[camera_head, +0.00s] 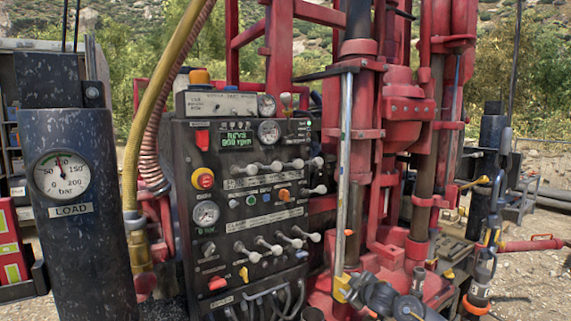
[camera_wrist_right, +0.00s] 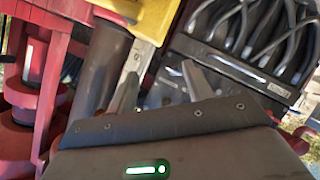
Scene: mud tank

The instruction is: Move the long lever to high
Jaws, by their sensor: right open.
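The long lever (camera_head: 346,165) is a tall silver bar standing nearly upright to the right of the control panel, with a yellow piece (camera_head: 342,288) at its foot. My right gripper (camera_head: 360,292) is low by this foot, coming from the lower right. In the right wrist view, its open fingers (camera_wrist_right: 160,90) point toward the yellow piece (camera_wrist_right: 142,14). A silver strip of the lever (camera_wrist_right: 133,68) shows just past the left finger. I cannot tell whether a finger touches it. My left gripper is not in view.
The black control panel (camera_head: 258,222) carries several short levers, gauges and buttons close to the left of the lever. Red rig columns (camera_head: 400,120) stand close to its right. Black hoses (camera_wrist_right: 250,30) lie near the gripper. A load gauge (camera_head: 62,175) is on a post at left.

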